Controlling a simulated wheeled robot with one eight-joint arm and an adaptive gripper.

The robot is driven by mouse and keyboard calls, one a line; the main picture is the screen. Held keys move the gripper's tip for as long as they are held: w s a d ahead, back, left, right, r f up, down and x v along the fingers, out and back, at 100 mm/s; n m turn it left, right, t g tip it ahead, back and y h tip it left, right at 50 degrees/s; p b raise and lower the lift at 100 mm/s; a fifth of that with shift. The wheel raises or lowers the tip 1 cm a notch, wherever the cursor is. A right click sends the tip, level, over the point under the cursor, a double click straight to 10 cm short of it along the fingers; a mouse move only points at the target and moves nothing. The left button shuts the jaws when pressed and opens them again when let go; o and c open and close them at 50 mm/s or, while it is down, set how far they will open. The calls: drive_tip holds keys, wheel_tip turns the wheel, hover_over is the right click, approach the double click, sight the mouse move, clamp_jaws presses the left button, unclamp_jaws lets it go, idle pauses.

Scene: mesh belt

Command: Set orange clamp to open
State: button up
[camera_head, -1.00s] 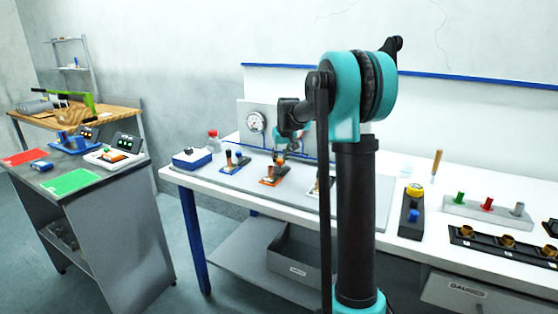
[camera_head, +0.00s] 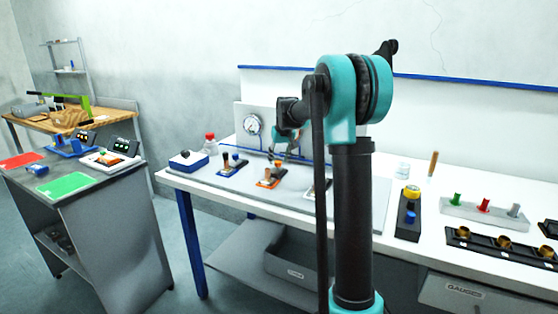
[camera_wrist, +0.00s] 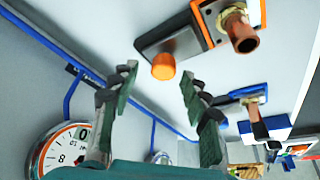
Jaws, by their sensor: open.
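The orange clamp (camera_head: 270,183) lies on the grey board of the white bench. In the wrist view its orange-edged base, a copper-coloured cylinder (camera_wrist: 241,32) and a dark handle (camera_wrist: 165,38) with an orange knob (camera_wrist: 163,67) show at the top. Whether the handle is open or closed I cannot tell. My gripper (camera_head: 290,150) is above and slightly right of the clamp in the head view. In the wrist view my gripper (camera_wrist: 158,95) is open and empty, its two fingers spread apart. The orange knob appears beyond the gap, apart from both fingers.
A blue clamp (camera_head: 231,165) stands left of the orange one; another fixture (camera_head: 318,190) is to the right, partly hidden by my arm. A gauge (camera_head: 252,125) on an upright panel with blue piping is behind. A blue box (camera_head: 188,161) sits at the bench's left end.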

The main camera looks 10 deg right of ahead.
drive_tip(key=v, duration=1.1)
drive_tip(key=shift+f, duration=0.1)
